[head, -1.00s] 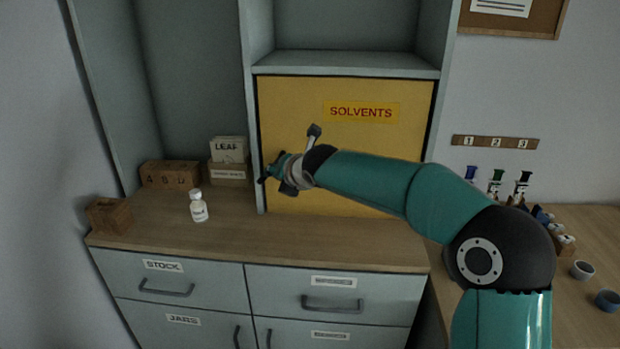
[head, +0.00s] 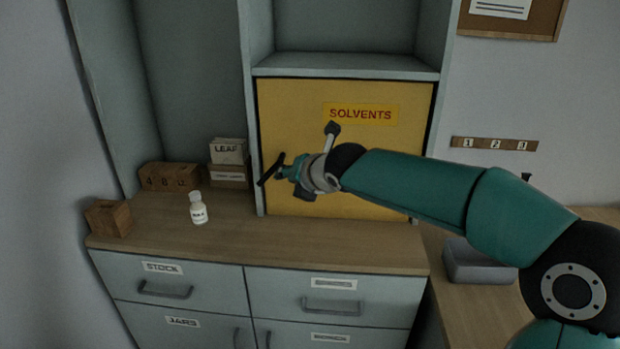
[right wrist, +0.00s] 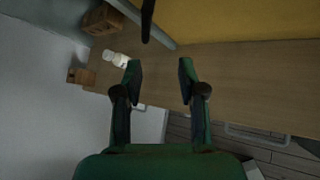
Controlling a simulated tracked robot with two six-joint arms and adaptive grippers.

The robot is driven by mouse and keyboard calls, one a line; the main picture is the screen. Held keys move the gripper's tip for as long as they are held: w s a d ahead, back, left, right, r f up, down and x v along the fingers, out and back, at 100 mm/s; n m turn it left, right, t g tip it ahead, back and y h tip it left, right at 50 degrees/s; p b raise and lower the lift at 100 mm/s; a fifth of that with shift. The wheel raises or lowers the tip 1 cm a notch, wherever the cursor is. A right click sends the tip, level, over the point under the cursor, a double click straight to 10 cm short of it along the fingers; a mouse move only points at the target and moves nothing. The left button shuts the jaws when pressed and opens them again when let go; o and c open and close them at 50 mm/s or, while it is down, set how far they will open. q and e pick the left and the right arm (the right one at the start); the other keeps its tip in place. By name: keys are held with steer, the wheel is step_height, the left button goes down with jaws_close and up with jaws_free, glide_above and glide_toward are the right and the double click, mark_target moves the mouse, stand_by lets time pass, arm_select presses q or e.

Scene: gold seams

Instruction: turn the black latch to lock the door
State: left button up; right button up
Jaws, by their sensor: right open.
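The yellow door (head: 380,165) marked SOLVENTS sits in its frame and looks shut. The black latch (head: 268,175) is a short dark bar at the door's left edge, tilted with its upper end to the right. My right gripper (head: 286,172) is just right of the latch in front of the door and hides part of that area. In the right wrist view the jaws (right wrist: 161,68) are open and empty. A dark bar (right wrist: 147,22), seemingly the latch, lies beyond the fingertips, not between them. My left gripper is not in view.
A white bottle (head: 198,210), a small wooden block (head: 108,218) and labelled boxes (head: 229,174) stand on the wooden counter (head: 250,240) to the left. A grey box (head: 475,264) is on the right counter. The counter below the door is clear.

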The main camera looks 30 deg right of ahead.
steer(key=p+v, duration=0.1)
steer(key=v, duration=0.6)
steer(key=shift+s+d+f, duration=0.15)
steer(key=shift+s+f, duration=0.05)
steer(key=shift+s, duration=0.25)
stand_by(0.5)
steer(key=v, duration=1.1)
steer(key=shift+s+r, duration=0.2)
steer(key=shift+s, duration=0.2)
